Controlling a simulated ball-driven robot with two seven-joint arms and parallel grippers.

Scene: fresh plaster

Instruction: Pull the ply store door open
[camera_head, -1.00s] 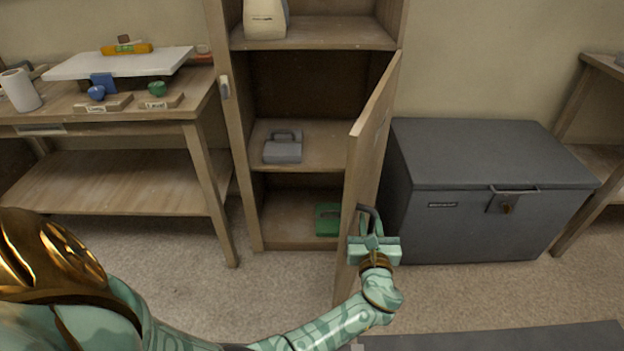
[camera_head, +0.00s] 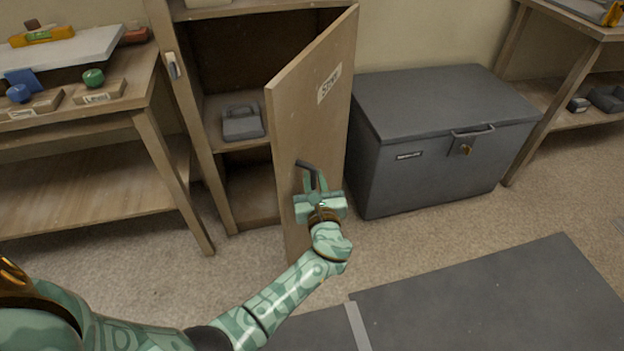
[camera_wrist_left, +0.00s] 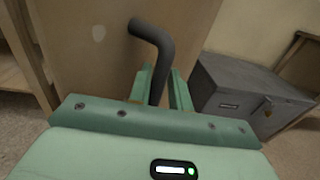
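The wooden ply store door (camera_head: 315,105) stands partly open, hinged on its right side, with a label high on its outer face. My left gripper (camera_head: 314,182) is at the handle, in front of the door. In the left wrist view the handle (camera_wrist_left: 155,45) runs down between the two fingers (camera_wrist_left: 162,78), which sit close on both sides of it and look shut on it. My right gripper is in neither view.
Inside the cabinet (camera_head: 185,130) a grey case (camera_head: 242,122) sits on a shelf. A grey chest (camera_head: 440,140) stands right of the door. A wooden bench (camera_head: 150,130) is at left. Open floor and a dark mat (camera_head: 490,300) lie in front.

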